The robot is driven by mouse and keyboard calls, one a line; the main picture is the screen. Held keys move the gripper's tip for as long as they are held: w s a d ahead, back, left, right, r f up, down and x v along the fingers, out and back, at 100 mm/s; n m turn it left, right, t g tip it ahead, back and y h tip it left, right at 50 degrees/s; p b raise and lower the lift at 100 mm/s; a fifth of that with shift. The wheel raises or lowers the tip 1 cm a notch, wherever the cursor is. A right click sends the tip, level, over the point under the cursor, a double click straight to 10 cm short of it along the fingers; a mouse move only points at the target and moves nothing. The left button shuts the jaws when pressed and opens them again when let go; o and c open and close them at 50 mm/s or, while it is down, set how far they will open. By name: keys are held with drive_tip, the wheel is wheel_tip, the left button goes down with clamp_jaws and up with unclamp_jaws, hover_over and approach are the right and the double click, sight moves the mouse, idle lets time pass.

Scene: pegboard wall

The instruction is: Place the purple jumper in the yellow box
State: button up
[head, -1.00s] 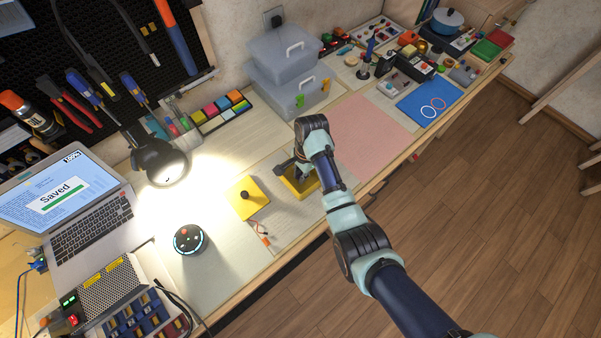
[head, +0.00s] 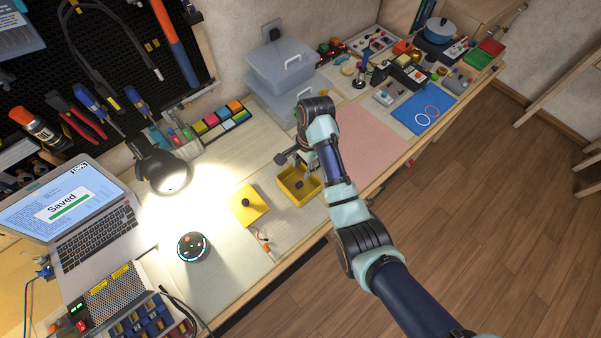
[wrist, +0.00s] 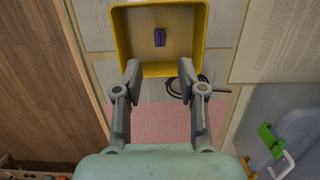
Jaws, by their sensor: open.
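The purple jumper (wrist: 160,37) lies on the floor of the yellow box (wrist: 122,40), in the wrist view. In the head view the jumper (head: 299,184) is a small dark spot inside the yellow box (head: 312,192). My gripper (wrist: 161,72) is open and empty. Its fingertips show in front of the box's near wall in the wrist view, apart from the jumper.
A yellow lid (head: 244,211) with a dark knob lies left of the box. A dark cable (wrist: 186,88) lies near the box. Clear lidded bins (head: 277,75) stand behind my arm. A pink mat (head: 370,145) lies clear to the right.

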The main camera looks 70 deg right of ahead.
wheel_tip(320, 180, up, 2)
drive_tip(key=shift+s+d+r, duration=0.1)
drive_tip(key=shift+d, duration=0.05)
idle(0.4)
drive_tip(key=w+a+r+n+t+h, duration=0.2)
drive_tip(key=w+a+r+n+t, duration=0.15)
drive_tip(key=w+a+n, duration=0.5)
drive_tip(key=w+a+r+n+t+h, duration=0.15)
drive_tip(key=w+a+r+n, duration=0.35)
drive_tip(key=a, duration=0.7)
drive_tip(key=s+a+r+n+t+y, duration=0.1)
drive_tip(key=a+r+n+t, duration=0.2)
drive_tip(key=a, duration=0.6)
drive_tip(key=s+a+r+n+t+y, duration=0.1)
drive_tip(key=a+r+n+t, duration=0.2)
drive_tip(key=a+r+n, duration=0.5)
drive_tip(key=shift+a+r+t, duration=0.4)
drive_tip(key=shift+a+r, duration=0.45)
drive_tip(key=shift+a, duration=0.4)
drive_tip(key=shift+s, duration=0.1)
